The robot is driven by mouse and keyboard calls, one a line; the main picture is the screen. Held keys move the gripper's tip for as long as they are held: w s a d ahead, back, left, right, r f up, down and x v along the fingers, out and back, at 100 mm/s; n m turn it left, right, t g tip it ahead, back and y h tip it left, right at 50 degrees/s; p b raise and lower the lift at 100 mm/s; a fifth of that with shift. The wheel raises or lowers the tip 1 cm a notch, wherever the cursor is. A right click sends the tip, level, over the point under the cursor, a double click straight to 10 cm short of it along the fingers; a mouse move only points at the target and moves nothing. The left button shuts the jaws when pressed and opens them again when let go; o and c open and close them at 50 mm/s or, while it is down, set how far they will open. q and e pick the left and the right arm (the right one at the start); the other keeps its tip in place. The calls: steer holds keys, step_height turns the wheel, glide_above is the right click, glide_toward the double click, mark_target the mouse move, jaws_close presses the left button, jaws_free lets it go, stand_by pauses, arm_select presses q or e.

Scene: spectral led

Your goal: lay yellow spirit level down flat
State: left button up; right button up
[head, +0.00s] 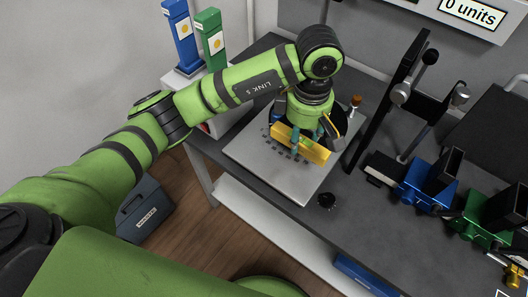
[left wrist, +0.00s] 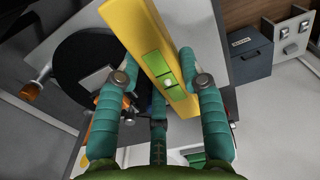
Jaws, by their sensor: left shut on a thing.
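The yellow spirit level (head: 315,149) is in my left gripper (head: 305,140), above or on the light grey plate (head: 250,150) on the bench. I cannot tell whether its lower edge touches the plate. In the left wrist view the level (left wrist: 140,35) runs between the teal fingers of the left gripper (left wrist: 162,79), with green vial windows facing the camera. The fingers are shut on it from both sides. In the head view its long side face stands steep, and the fingers and wrist hide part of it. My right gripper is not in view.
A black upright stand (head: 385,95) is close on the right of the plate. Blue (head: 425,185) and green (head: 480,215) devices stand further right. A toolbox (head: 147,210) is on the floor.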

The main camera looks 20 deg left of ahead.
arm_select(q)
steer(key=p, duration=0.2)
glide_above(264, 161)
steer(key=f, duration=0.4)
steer(key=shift+d, duration=0.4)
steer(key=shift+a+f+p, duration=0.3)
steer(key=shift+a+f, duration=0.15)
step_height(264, 161, down, 3)
steer(key=shift+f+p, duration=0.15)
steer(key=shift+p, duration=0.55)
steer(key=shift+f, duration=0.3)
steer(key=o, duration=0.8)
steer(key=shift+f, duration=0.15)
steer(key=o, duration=0.4)
steer(key=shift+r, duration=0.2)
